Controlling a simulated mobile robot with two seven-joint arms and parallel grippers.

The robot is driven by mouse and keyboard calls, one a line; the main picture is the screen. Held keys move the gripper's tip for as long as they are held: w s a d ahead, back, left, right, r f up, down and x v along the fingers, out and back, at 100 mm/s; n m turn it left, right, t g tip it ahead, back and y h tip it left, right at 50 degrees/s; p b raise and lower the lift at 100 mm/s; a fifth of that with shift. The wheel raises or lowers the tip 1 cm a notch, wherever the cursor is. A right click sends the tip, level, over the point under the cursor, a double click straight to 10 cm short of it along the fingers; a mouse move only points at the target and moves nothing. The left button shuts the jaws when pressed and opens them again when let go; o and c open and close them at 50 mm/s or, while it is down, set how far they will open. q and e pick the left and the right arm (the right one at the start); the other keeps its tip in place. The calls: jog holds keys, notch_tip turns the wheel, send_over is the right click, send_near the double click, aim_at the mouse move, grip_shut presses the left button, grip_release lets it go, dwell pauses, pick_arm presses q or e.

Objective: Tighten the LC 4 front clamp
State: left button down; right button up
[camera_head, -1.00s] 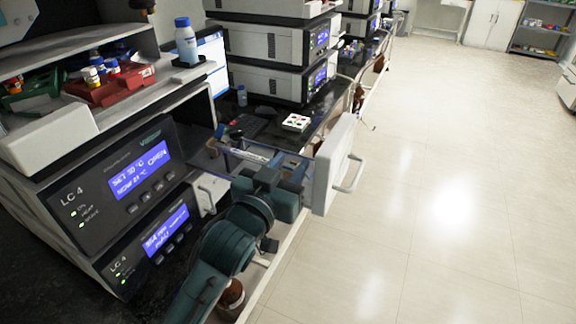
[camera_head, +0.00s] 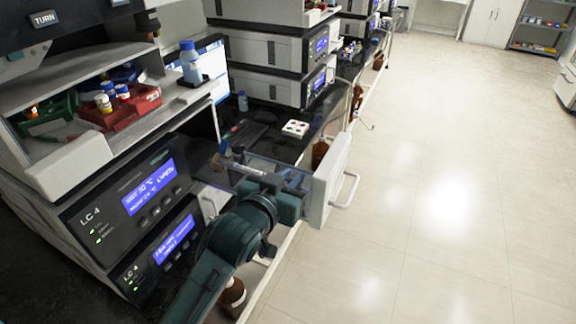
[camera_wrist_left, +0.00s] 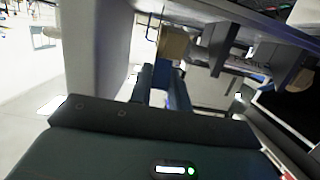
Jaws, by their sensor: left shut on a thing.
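The LC 4 unit (camera_head: 113,209) stands at the left with lit blue displays. Its clear-sided drawer is pulled out, with a white front panel (camera_head: 331,182) facing the aisle. A column (camera_head: 240,168) lies in the drawer, with a tan-brown part at its far end. My left gripper (camera_head: 266,182) is in the drawer near the column's front end and hides the front clamp there in the head view. In the left wrist view its blue fingers (camera_wrist_left: 163,88) are shut at a tan clamp part (camera_wrist_left: 174,43), partly hidden. My right gripper is not in view.
A shelf above the LC 4 unit holds a red tray (camera_head: 127,108) with vials and a green rack (camera_head: 50,118). A blue-capped bottle (camera_head: 190,66) stands beside it. A brown bottle (camera_head: 233,296) is below my left arm. The aisle floor at right is clear.

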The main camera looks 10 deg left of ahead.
pick_arm(q)
jog(key=shift+w+d+r+g+y, duration=0.15)
jog(key=shift+w+g+y, duration=0.15)
jog(key=shift+g, duration=0.4)
jog(key=c, duration=1.3)
grip_release()
jog(key=shift+s, duration=0.1)
jog(key=shift+v, duration=6.35)
